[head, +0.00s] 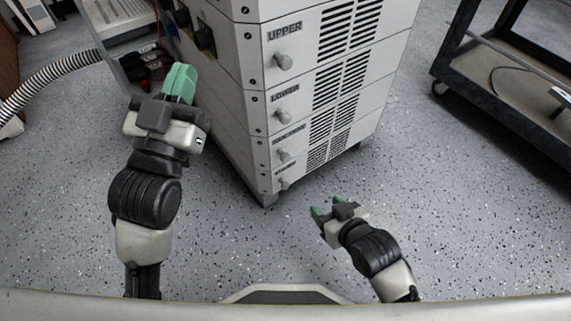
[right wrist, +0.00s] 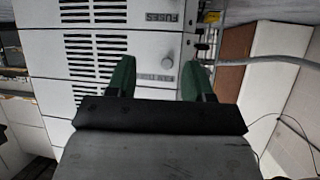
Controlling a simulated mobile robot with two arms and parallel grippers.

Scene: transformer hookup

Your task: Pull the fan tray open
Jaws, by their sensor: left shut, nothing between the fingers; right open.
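A grey cabinet (head: 235,140) has a stack of labelled drawers, each with a round knob and vent slots. The top two read UPPER and LOWER. The third label looks like FAN TRAY, though small; its knob (head: 284,155) is below that label, and the drawer looks flush. My right gripper (head: 328,205) is open and empty, low in front of the cabinet and apart from it. In the right wrist view, turned over, a knob (right wrist: 167,63) shows between its green fingers, beyond them. My left gripper (head: 180,82) is shut and empty, left of the cabinet.
A black cart (head: 470,85) stands at the right. A striped hose (head: 60,75) and equipment with cables (head: 145,65) are at the left. The speckled floor (head: 450,200) in front of the cabinet and to the right is clear.

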